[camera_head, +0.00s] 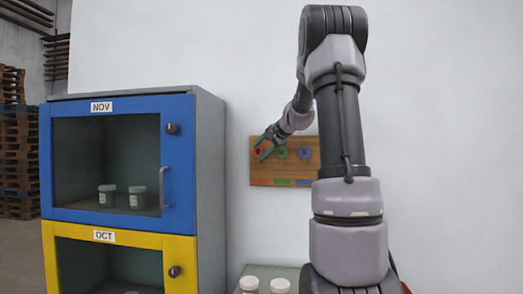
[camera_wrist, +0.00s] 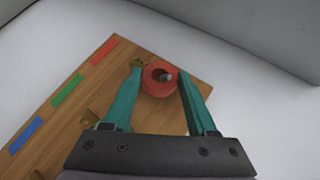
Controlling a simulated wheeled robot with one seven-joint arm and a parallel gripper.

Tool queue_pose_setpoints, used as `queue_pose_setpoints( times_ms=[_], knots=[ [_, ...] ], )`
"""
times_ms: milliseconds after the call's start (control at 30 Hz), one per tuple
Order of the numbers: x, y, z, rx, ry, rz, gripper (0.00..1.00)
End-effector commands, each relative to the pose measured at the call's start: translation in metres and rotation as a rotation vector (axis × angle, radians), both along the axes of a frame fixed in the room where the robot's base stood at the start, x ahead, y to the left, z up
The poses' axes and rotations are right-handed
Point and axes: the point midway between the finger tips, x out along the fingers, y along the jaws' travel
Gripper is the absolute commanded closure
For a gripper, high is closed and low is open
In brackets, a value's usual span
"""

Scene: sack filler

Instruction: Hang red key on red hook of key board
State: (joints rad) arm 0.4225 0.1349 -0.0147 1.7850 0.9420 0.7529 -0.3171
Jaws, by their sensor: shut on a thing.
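The wooden key board (camera_head: 285,170) is on the white wall, with red, green and blue labels along its lower edge. The red key (camera_wrist: 158,80) shows as a thick red ring with a hole, between the teal fingertips of my gripper (camera_wrist: 160,82). My gripper is shut on it, close in front of the board. A small grey spot shows inside the ring; I cannot tell whether it is a hook. A brass piece (camera_wrist: 137,63) shows beside the ring, on the red label's side. In the head view my gripper (camera_head: 263,146) is at the board's left side.
A green ring (camera_head: 282,152) and a blue ring (camera_head: 305,153) are on the board to the right. A cabinet with a blue NOV door (camera_head: 178,140) and a yellow OCT door (camera_head: 180,255) stands left of the board. White-lidded jars (camera_head: 249,284) stand below.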

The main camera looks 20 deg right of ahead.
Motion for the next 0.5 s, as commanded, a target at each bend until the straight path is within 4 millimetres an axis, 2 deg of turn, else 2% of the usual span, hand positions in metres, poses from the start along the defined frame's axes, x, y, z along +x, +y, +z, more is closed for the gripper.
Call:
queue_pose_setpoints(
  times_ms=[367, 400, 467, 500],
  knots=[
    [0.0000, 0.0001, 0.0001, 0.000, 0.000, 0.000, 0.96],
    [0.0000, 0.0001, 0.0001, 0.000, 0.000, 0.000, 0.31],
    [0.0000, 0.0001, 0.0001, 0.000, 0.000, 0.000, 0.08],
    [0.0000, 0.0001, 0.0001, 0.000, 0.000, 0.000, 0.07]
  ],
)
